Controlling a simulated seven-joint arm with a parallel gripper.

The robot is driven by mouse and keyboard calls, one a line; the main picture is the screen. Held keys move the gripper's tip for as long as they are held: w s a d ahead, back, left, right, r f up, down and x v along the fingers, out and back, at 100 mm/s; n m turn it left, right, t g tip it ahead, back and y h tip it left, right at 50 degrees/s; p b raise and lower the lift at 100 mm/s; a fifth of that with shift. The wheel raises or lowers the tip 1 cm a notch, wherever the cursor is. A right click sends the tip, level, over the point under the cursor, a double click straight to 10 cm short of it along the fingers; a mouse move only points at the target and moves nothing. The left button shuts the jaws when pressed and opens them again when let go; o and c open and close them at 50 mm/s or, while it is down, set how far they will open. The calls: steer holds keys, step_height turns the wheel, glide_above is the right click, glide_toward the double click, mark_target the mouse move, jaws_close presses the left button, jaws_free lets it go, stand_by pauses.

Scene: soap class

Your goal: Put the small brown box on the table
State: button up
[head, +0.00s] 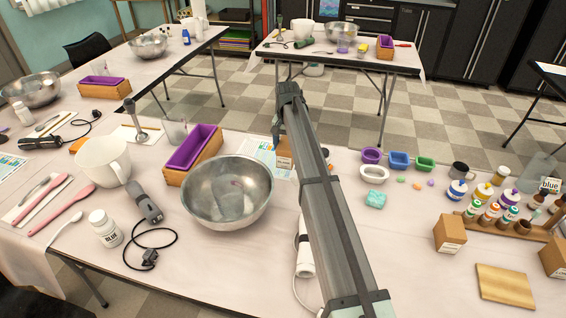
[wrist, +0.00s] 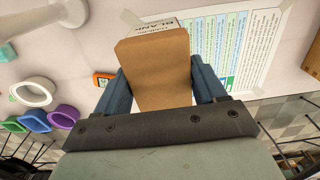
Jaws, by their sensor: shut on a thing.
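The small brown box (wrist: 155,75) is between the two dark blue fingers of my gripper (wrist: 158,84) in the wrist view. My gripper is shut on it. A white label with dark print shows at the box's far edge. In the head view a sliver of the brown box (head: 284,158) shows left of my arm, which hides most of it and the gripper. The box is over the white-covered table (head: 400,270), near a printed sheet (wrist: 235,50). I cannot tell whether its underside touches the table.
A steel bowl (head: 228,192) and a wooden box with a purple mould (head: 193,148) stand left of my arm. Small coloured bowls (head: 398,160), another brown box (head: 450,233) and a bottle rack (head: 510,222) are to the right.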

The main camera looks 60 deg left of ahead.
steer(key=shift+f, duration=2.8)
steer(key=shift+f, duration=0.15)
steer(key=o, duration=1.2)
steer(key=shift+o, duration=0.2)
step_height(320, 180, up, 12)
steer(key=shift+r, duration=0.15)
